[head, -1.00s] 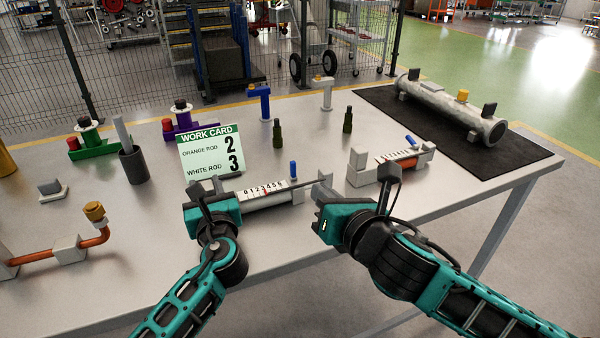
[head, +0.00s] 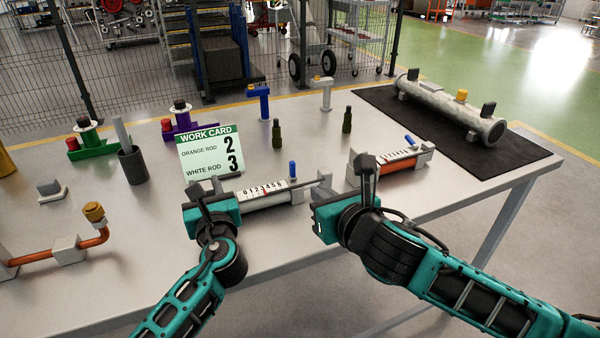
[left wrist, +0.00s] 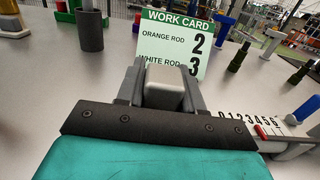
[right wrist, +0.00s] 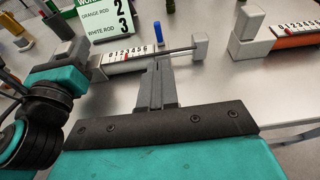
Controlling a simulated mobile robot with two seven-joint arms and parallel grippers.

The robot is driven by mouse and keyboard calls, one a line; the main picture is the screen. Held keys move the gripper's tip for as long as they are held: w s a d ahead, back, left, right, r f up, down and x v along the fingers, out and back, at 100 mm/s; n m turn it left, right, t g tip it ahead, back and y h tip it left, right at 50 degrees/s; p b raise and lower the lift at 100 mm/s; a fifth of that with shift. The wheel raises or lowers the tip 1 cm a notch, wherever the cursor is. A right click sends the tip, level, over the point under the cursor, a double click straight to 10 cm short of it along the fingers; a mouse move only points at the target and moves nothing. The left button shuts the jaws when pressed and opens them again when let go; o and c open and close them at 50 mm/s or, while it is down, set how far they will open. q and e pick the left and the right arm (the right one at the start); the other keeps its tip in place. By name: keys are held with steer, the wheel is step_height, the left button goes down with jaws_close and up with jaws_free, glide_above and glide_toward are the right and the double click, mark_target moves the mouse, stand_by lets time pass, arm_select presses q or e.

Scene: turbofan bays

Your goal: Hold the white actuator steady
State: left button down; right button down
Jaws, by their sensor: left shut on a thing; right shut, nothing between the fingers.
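The white actuator (head: 267,197) lies on the table, with a number scale, a red mark and an upright blue lever (head: 292,169). Its thin rod (right wrist: 176,51) runs right to a pale end block (right wrist: 200,48). My left gripper (head: 208,190) is shut on the grey block (left wrist: 163,92) at the actuator's left end, one finger on each side. My right gripper (right wrist: 155,85) is shut and empty, at the near side of the rod between the lever and the end block. I cannot tell whether it touches the rod.
The work card (head: 211,152) behind the actuator reads orange rod 2, white rod 3. An orange actuator (head: 400,163) lies to the right, partly behind my right wrist. Two dark green pegs (head: 347,120) stand behind. A pipe (head: 450,105) rests on a black mat (head: 520,155).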

mark_target(293, 162)
steer(key=x, duration=0.6)
steer(key=r+x, duration=0.1)
steer(key=x, duration=0.3)
steer(key=shift+w+a, duration=0.1)
steer(key=shift+w, duration=0.2)
steer(key=shift+r, duration=0.15)
steer(key=shift+w+a+r+g+h, duration=0.1)
steer(key=shift+w+r+g+h, duration=0.25)
steer(key=shift+g, duration=0.35)
steer(key=shift+w+a+r+g+h, duration=0.15)
steer(key=shift+w+r+g+h, duration=0.2)
steer(key=shift+g, duration=0.35)
steer(key=shift+w+a+r, duration=0.1)
steer(key=shift+w+a, duration=0.1)
steer(key=shift+w, duration=0.3)
steer(key=shift+w+a, duration=0.2)
steer(key=shift+w, duration=0.3)
steer(key=shift+w+a, duration=0.35)
steer(key=shift+w, duration=0.55)
